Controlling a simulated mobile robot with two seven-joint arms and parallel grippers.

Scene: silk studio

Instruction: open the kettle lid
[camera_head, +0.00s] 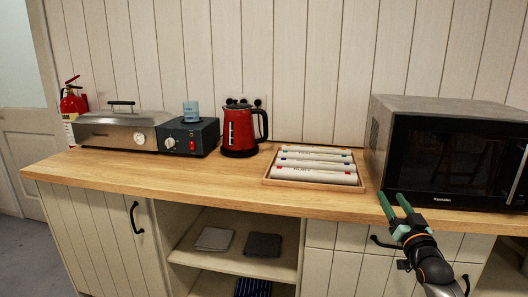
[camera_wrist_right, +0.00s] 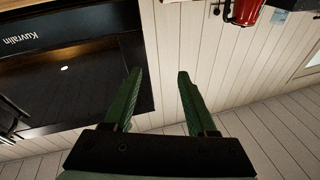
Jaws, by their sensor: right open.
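The red kettle (camera_head: 239,131) stands upright on the wooden counter, its black handle on the right side. Its dark lid (camera_head: 238,105) looks closed on top. Part of the kettle (camera_wrist_right: 247,10) also shows at the top edge of the right wrist view, cut off by the frame. My right gripper (camera_head: 393,198) has green fingers spread apart and empty. It is in front of the microwave at the counter's front edge, well to the right of the kettle and apart from it. The fingers (camera_wrist_right: 160,75) also show open in the right wrist view. My left gripper is not in view.
A black-fronted microwave (camera_head: 455,160) stands right of a wooden tray (camera_head: 269,180) holding several white rolls. Left of the kettle are a dark box with a red switch (camera_head: 203,136) and a metal steamer-like case (camera_head: 100,131). The counter (camera_head: 180,177) front is clear.

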